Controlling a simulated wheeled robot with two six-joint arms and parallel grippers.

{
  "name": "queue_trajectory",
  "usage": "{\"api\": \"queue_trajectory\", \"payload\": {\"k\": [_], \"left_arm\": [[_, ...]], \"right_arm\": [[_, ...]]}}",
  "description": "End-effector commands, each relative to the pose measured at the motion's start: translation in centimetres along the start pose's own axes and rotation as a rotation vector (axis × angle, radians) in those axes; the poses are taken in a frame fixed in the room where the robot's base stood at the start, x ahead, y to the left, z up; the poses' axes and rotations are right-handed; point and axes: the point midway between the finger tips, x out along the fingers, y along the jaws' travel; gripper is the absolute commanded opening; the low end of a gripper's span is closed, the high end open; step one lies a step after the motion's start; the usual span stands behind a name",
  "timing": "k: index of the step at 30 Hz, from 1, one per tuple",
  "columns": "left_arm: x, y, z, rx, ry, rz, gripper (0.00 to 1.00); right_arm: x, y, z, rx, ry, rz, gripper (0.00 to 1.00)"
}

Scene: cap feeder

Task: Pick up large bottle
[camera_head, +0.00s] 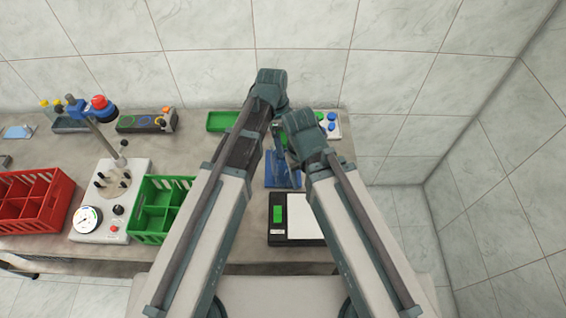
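I cannot make out a large bottle for certain; my arms cover the middle of the bench. My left gripper (281,155) points down between my two forearms, over a blue holder (270,182). A small green patch shows beside its wrist, and I cannot tell what it belongs to. The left fingers are too small and too covered to tell whether they are open or shut. My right arm's wrist is just to the right of the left gripper, and its gripper is hidden behind it.
A green crate (150,237) and a red crate (37,228) stand on the left, with a gauge device (98,235) between them. A black-and-white device (300,240) lies at the front. A green tray (221,121) and a white tray with blue caps (336,130) are at the back.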

Motion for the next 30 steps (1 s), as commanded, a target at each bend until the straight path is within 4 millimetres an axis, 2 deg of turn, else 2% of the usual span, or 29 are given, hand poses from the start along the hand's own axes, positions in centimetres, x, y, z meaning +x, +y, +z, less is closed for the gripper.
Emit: {"api": "queue_trajectory", "payload": {"k": [1, 2, 15, 16, 30], "left_arm": [[-0.02, 0.00, -0.01, 0.000, 0.000, 0.000, 0.87], [-0.02, 0.00, -0.01, 0.000, 0.000, 0.000, 0.82], [0.03, 0.05, 0.00, 0.000, 0.000, 0.001, 0.03], [0.03, 0.06, 0.00, 0.000, 0.000, 0.001, 0.00], [-0.49, 0.13, -0.08, 0.000, 0.000, 0.003, 0.00]], "right_arm": [[-0.02, 0.00, 0.00, 0.000, 0.000, 0.000, 0.57], [-0.02, 0.00, 0.00, 0.000, 0.000, 0.000, 0.57], [0.02, 0.00, 0.00, 0.000, 0.000, 0.000, 0.57], [0.03, 0.00, 0.00, 0.000, 0.000, 0.000, 0.57], [-0.49, 0.05, 0.03, 0.001, 0.000, 0.000, 0.57]]}}
